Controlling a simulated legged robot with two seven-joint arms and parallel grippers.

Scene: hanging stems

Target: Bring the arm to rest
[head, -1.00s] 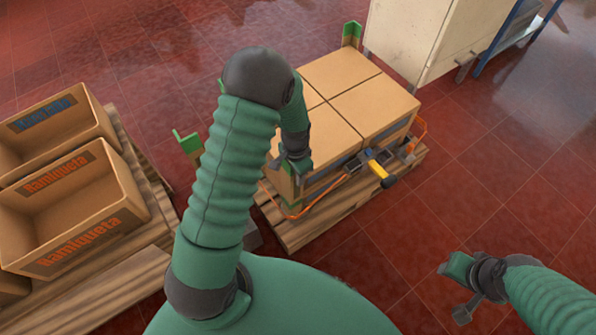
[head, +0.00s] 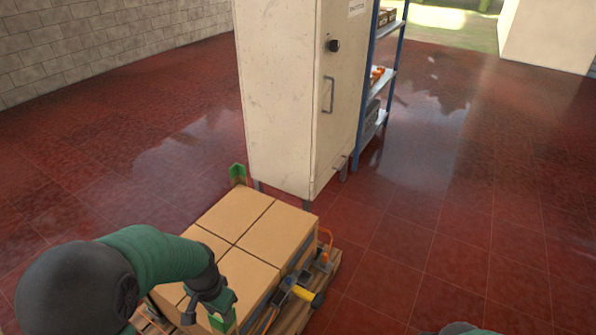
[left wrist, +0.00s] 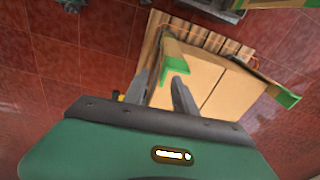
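My left gripper (head: 210,306) is low in the head view, above the near left side of a pallet load of brown cartons (head: 262,232). In the left wrist view its two grey fingers (left wrist: 162,92) stand apart, so it is open, and I see nothing held between them. A green corner piece (left wrist: 174,66) shows beyond the fingertips, against the cartons; I cannot tell whether they touch. Of my right arm only a small green and grey part (head: 462,328) shows at the bottom edge, so its fingers cannot be judged.
A tall cream cabinet (head: 280,100) stands behind the load, beside a blue shelf rack (head: 384,85). The red tiled floor (head: 480,200) at right is clear.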

